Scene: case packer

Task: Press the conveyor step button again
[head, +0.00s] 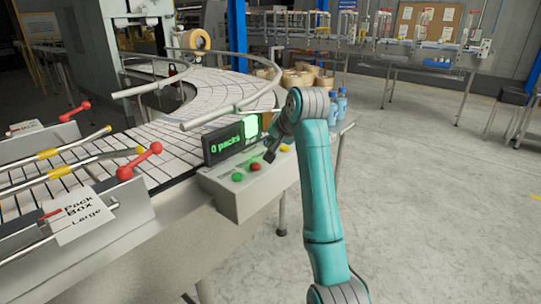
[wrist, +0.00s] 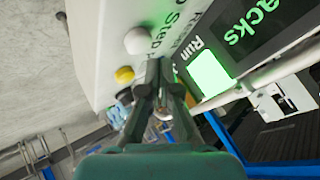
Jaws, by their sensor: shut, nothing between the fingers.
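The conveyor control box (head: 245,190) stands at the conveyor's edge with a green button (head: 237,177), a red button (head: 254,165) and a yellow button (head: 283,148). In the wrist view, a white button (wrist: 138,40) sits beside the word "Step", with the yellow button (wrist: 124,75) near it. My gripper (head: 269,157) is over the box between the red and yellow buttons, and the white button is hidden in the head view. In the wrist view, my gripper (wrist: 161,64) is shut and empty, its tips close beside the white button. I cannot tell whether they touch the box.
A display (head: 225,142) reads "0 packs", and a green lit panel (head: 251,126) is next to it; the wrist view shows "Run" by the panel. The curved conveyor (head: 190,105) and its rails lie behind. Blue bottles (head: 341,103) stand beyond my arm.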

